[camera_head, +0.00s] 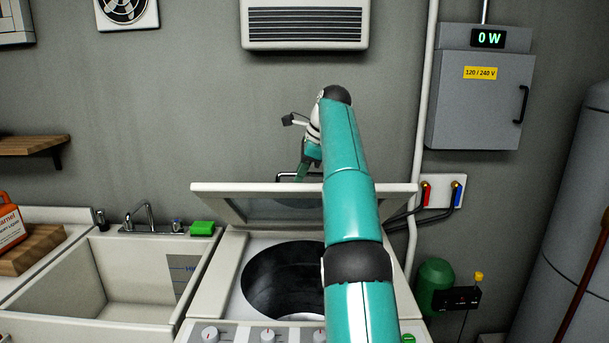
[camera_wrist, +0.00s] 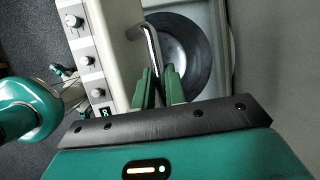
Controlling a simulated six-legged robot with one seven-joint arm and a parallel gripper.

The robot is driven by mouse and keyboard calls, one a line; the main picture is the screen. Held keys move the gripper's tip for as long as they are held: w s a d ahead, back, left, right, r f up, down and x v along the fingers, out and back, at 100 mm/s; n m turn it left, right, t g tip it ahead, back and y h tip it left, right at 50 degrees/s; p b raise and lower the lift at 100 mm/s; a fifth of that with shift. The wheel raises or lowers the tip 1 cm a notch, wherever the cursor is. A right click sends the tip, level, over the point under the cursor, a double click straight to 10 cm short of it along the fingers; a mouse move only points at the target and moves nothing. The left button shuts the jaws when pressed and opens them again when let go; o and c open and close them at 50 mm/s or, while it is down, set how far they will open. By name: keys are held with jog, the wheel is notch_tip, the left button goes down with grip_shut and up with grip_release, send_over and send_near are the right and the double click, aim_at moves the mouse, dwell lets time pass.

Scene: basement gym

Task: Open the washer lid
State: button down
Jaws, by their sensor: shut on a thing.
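The washer (camera_head: 205,290) stands in the middle of the head view. Its lid (camera_head: 235,189), a pale frame with a glass pane, is raised and tilted above the round drum opening (camera_head: 270,275). My gripper (camera_head: 306,172) is at this handle, partly hidden behind my teal arm, which also covers the lid's right part. In the wrist view, my green fingers (camera_wrist: 160,78) are shut on the shiny handle (camera_wrist: 152,42), with the dark drum (camera_wrist: 185,45) beyond them.
A sink (camera_head: 130,285) with a tap and a green sponge (camera_head: 202,228) adjoins the washer on the left. Water valves (camera_head: 441,193) and a grey electrical box (camera_head: 480,95) are on the wall at right. A tall grey tank (camera_head: 575,210) stands at far right.

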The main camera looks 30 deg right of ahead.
jog(key=shift+s+d, duration=0.15)
jog(key=shift+d, duration=0.1)
jog(key=c, duration=1.5)
grip_release()
jog(key=shift+o, duration=0.2)
jog(key=shift+a, duration=0.2)
jog(key=shift+r, duration=0.1)
jog(key=shift+r, duration=0.15)
